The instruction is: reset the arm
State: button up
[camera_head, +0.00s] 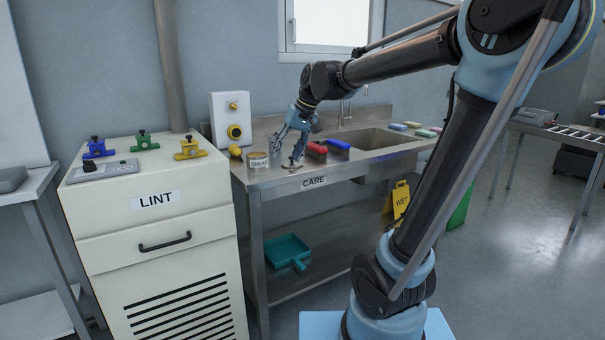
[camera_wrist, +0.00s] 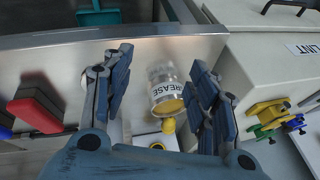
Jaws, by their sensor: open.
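My arm reaches from the right across the steel counter. My gripper (camera_head: 292,146) is at its end, low over the left part of the counter labelled CARE. In the wrist view my gripper (camera_wrist: 160,68) has its two blue-grey fingers spread wide. A jar labelled GREASE (camera_wrist: 165,88), with yellow at one end, shows in the gap between them, with space on both sides. In the head view the jar (camera_head: 258,161) stands near the counter's left end, just left of my gripper. I cannot tell how far the fingertips are above the counter.
Red (camera_head: 317,150) and blue (camera_head: 338,146) brushes lie right of my gripper, before the sink (camera_head: 375,138). A white box with yellow knobs (camera_head: 232,121) stands behind. The LINT cabinet (camera_head: 150,225), with coloured clamps on top, is at left. A teal dustpan (camera_head: 287,250) lies on the lower shelf.

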jog(key=s+d+f+m+h, duration=0.4)
jog(key=s+d+f, duration=1.7)
jog(key=s+d, duration=0.1)
jog(key=shift+s+d+f, duration=0.3)
jog(key=shift+s+d, duration=0.05)
jog(key=shift+d, duration=0.55)
jog(key=shift+w+f, duration=0.2)
jog(key=shift+w, duration=0.25)
